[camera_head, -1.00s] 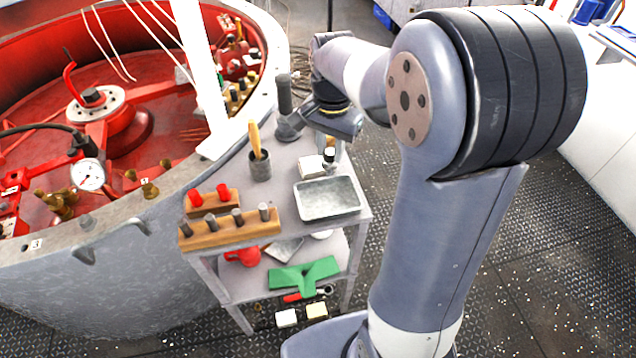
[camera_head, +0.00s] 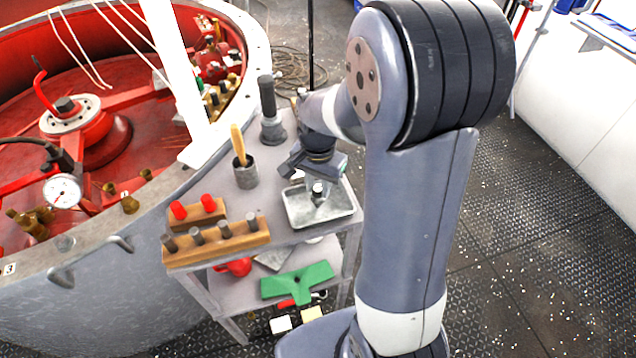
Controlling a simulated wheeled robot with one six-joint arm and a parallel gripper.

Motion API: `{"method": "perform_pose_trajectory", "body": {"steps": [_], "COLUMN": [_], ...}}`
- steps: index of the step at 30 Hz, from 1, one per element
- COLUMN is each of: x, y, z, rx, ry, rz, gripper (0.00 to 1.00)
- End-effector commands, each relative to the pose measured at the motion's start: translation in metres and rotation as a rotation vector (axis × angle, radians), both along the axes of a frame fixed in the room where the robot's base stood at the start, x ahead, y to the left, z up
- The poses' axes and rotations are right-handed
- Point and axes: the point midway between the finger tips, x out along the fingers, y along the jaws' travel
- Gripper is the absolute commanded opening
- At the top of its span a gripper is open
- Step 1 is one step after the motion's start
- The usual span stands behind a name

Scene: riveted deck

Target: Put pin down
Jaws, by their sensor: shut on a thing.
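My gripper (camera_head: 317,178) hangs over the shallow grey metal tray (camera_head: 294,211) on the cart's top. It is shut on a small grey pin (camera_head: 318,192), which points down above the tray floor. The fingers are small and partly hidden by the wrist. I cannot tell whether the pin touches the tray. A wooden rack (camera_head: 234,244) with several upright grey pins stands in front and to the left of the tray.
A smaller wooden block (camera_head: 207,217) with two red pegs, a cup (camera_head: 246,175) with a wooden handle and a dark upright tool (camera_head: 268,100) stand on the cart top. A green part (camera_head: 300,283) lies on the lower shelf. A large red-lined drum (camera_head: 120,270) adjoins the left.

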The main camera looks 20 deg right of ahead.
Motion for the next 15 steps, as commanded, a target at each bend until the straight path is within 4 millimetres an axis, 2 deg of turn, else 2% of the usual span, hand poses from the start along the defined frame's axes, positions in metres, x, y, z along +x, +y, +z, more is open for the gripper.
{"method": "perform_pose_trajectory", "body": {"steps": [10,11,15], "x": [0.0004,0.0004,0.0004], "y": [0.0,0.0,0.0], "z": [-0.0042,-0.0034,-0.0028], "rx": [0.0,0.0,0.0], "ry": [-0.001,-0.001,-0.001], "rz": [0.0,0.0,0.0], "gripper": [0.02,0.27,0.38]}}
